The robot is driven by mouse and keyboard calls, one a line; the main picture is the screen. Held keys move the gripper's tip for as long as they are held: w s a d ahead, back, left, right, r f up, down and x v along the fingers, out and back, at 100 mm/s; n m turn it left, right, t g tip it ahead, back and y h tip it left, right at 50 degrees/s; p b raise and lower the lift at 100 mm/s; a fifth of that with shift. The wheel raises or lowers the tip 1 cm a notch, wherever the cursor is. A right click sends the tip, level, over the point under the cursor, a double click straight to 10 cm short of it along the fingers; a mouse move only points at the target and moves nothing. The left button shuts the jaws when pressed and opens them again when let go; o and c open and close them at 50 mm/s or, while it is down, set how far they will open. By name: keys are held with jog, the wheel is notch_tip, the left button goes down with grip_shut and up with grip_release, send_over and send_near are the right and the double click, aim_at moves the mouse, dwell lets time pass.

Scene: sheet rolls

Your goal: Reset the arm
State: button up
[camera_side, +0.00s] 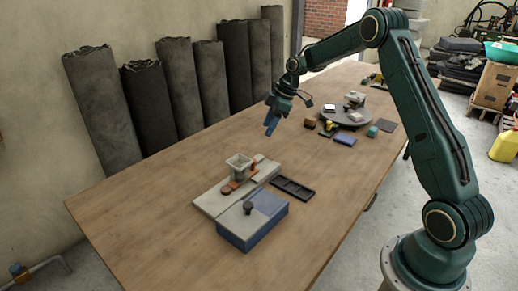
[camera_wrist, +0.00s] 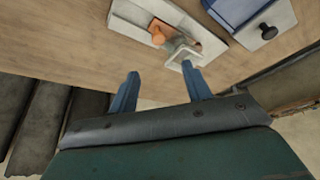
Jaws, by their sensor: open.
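My gripper (camera_side: 271,123) hangs in the air above the wooden table (camera_side: 130,205), with blue fingers pointing down. In the wrist view its two blue fingers (camera_wrist: 160,88) stand apart with nothing between them. My arm reaches across the table from its base at the right. Below and left of my gripper in the side view are a pale board (camera_side: 213,205) with a small square cup (camera_side: 238,164) and orange parts, and a blue box (camera_side: 253,230) with a grey lid and black knob. The wrist view shows the board (camera_wrist: 130,14) and the box (camera_wrist: 232,10) beyond the fingertips.
A dark compartment tray (camera_side: 292,188) lies right of the board. A round dark platform (camera_side: 345,115) holds small items, with several blocks around it. Dark sheet rolls (camera_side: 103,105) lean on the wall behind the table. The left part of the table is clear.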

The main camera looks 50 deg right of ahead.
jog(key=shift+r, duration=0.15)
jog(key=s+a+r+m+h, duration=0.2)
jog(key=s+a+r+m, duration=0.2)
jog(key=s+a+r, duration=1.1)
jog(key=s+a+m+t, duration=0.1)
jog(key=s+m, duration=0.1)
jog(key=s, duration=0.8)
jog(key=s+a+m+t+h, duration=0.1)
jog(key=s+m, duration=0.2)
jog(key=s, duration=0.8)
jog(key=shift+a+r, duration=0.25)
jog(key=shift+r, duration=0.15)
